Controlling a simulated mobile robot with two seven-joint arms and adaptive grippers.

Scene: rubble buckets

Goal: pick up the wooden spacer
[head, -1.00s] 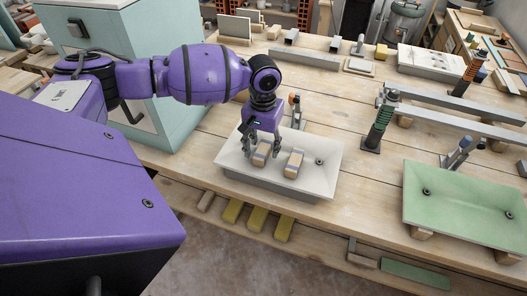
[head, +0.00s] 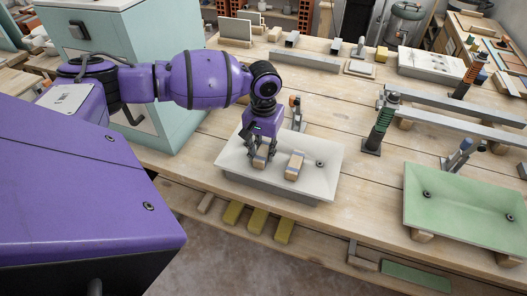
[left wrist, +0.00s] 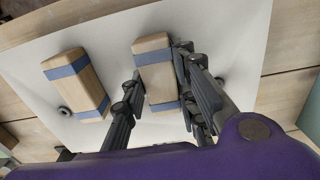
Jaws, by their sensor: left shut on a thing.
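Two wooden spacers with blue bands lie in the white tray (head: 232,163). My left gripper (head: 261,153) is shut on the left spacer (head: 260,161) in the head view. In the left wrist view that held spacer (left wrist: 156,72) sits between the two fingers of the gripper (left wrist: 158,88). The other spacer (head: 294,165) lies just to the right in the head view. It shows at the left in the left wrist view (left wrist: 75,84). I cannot tell whether the held spacer still touches the tray. My right gripper is not in view.
A green tray (head: 462,203) stands at the right on blocks. A green-wrapped post (head: 381,125) and long grey bars (head: 450,112) are behind it. A pale cabinet (head: 180,115) stands behind my left arm. Bare bench lies between the trays.

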